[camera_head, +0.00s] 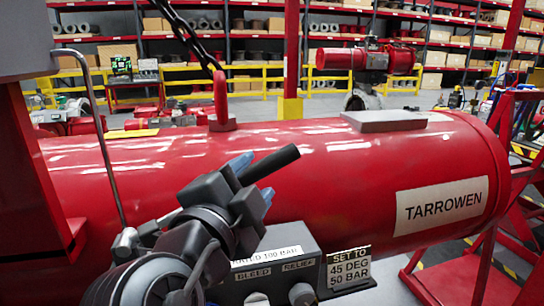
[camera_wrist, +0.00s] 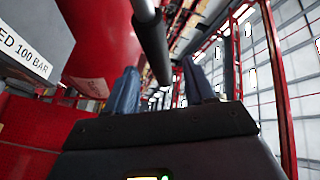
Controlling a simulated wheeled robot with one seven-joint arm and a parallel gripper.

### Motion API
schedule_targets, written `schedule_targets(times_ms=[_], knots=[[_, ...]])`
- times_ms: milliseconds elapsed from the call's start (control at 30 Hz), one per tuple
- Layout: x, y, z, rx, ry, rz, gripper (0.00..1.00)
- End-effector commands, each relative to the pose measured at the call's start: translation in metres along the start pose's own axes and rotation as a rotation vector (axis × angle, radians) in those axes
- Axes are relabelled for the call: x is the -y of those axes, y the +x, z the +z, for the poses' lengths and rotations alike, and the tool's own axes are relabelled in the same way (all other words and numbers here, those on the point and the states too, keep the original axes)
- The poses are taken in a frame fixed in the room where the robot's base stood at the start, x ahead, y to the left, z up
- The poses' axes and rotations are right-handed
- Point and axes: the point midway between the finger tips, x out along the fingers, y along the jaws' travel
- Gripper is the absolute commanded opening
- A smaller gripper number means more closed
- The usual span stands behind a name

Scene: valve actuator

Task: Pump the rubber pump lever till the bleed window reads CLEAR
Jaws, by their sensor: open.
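The pump lever (camera_head: 270,164), a black grip, sticks up to the right in the head view. In the wrist view the lever (camera_wrist: 154,45) is a dark rod with a thicker end, running down between the blue fingers. My gripper (camera_head: 255,180) is open, with its two fingers on either side of the lever; in the wrist view my gripper (camera_wrist: 158,80) shows gaps beside the rod. The dark pump box (camera_head: 275,258) carries BLEED and RELIEF labels above two grey knobs (camera_head: 301,293). I cannot make out a bleed window reading. The lever's base is hidden behind my gripper.
The big red cylinder (camera_head: 330,165) marked TARROWEN lies behind the pump box. A sign (camera_head: 348,270) reads SET TO 45 DEG 50 BAR. A red lifting eye with chain (camera_head: 221,100) stands on the cylinder. A red stand (camera_head: 475,265) is at right.

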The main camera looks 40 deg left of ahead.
Motion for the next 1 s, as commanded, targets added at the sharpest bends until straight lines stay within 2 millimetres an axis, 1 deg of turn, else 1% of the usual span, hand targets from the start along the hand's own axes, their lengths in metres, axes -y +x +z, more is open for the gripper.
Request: schedule_targets(times_ms=[200,300,433,600,833,1000], knots=[[0.002,0.034,-0.002,-0.002,-0.003,0.002,0.54],[0.001,0.049,-0.002,-0.001,-0.002,0.002,0.54],[0.001,0.062,-0.002,-0.001,-0.003,0.002,0.54],[-0.001,0.069,-0.001,0.0,-0.002,0.001,0.54],[-0.001,0.069,-0.001,0.0,-0.002,0.001,0.53],[-0.001,0.069,-0.001,0.0,-0.002,0.001,0.37]])
